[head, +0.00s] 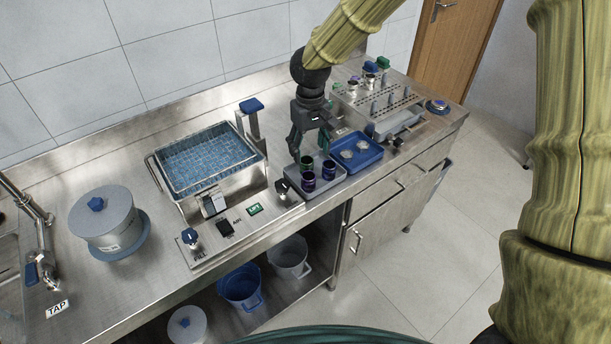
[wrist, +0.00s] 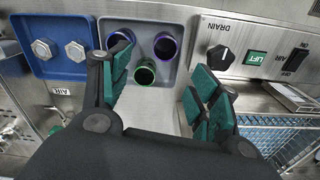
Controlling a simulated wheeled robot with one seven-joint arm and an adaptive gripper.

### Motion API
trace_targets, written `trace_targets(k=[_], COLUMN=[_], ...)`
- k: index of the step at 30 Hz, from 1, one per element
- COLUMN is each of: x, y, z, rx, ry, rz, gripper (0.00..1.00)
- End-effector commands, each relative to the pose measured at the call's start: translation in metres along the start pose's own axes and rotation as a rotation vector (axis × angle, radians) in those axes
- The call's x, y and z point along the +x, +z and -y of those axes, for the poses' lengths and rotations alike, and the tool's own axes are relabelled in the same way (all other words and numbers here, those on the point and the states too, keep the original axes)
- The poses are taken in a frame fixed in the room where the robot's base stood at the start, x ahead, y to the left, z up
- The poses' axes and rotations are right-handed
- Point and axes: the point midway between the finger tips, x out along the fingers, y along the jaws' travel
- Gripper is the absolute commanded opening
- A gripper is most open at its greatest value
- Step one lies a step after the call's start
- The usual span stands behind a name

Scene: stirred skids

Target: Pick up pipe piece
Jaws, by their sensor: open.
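Three short, dark, hollow pipe pieces stand upright in a grey tray (head: 297,191) on the steel counter. One has a green rim (head: 307,161); it also shows in the wrist view (wrist: 145,71). The other two have purple-blue rims, one nearer the front (head: 309,181) and one to the right (head: 329,170); they show in the wrist view as the middle one (wrist: 165,47) and the left one (wrist: 121,40). My gripper (head: 308,143) is open and empty above the tray's back side. In the wrist view its green-padded fingers (wrist: 160,84) are spread, with the green-rimmed piece between them, toward the left finger.
A lidded grey pot (head: 103,217) stands left.

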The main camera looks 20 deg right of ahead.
Motion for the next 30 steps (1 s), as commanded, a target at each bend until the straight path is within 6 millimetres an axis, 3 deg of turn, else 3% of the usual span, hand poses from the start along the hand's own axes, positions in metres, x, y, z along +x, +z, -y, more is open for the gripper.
trace_targets(k=[7,19,30], x=[0.029,0.049,0.085], y=[0.002,0.003,0.006], z=[-0.002,0.003,0.009], rx=[0.004,0.001,-0.001], ry=[0.000,-0.001,-0.001], rz=[0.002,0.002,0.001], gripper=[0.62,0.62,0.62])
